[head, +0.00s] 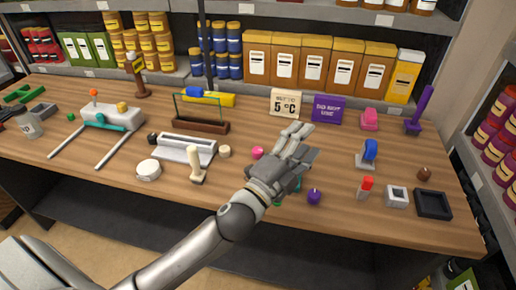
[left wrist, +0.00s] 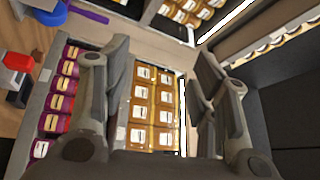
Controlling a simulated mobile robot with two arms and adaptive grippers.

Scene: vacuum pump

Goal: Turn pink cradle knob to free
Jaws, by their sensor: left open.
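A small round pink knob (head: 258,153) shows on the wooden table, just left of my left gripper; the gripper hides part of the area around it, and I cannot tell its setting. A second pink thing (head: 369,120), blocky, stands farther back on the right. My left gripper (head: 297,132) is above the middle of the table, fingers pointing to the back, open and empty. In the left wrist view its two fingers (left wrist: 160,75) are spread apart with only distant shelves between them. Neither pink thing can be made out there. My right gripper is not in view.
A cream-handled post (head: 197,168) and a white round lid (head: 148,170) stand left of my arm. A purple knob (head: 314,196), a red-topped switch (head: 365,187) and a blue lever (head: 369,153) stand to the right. Signs (head: 285,102) and stocked shelves line the back.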

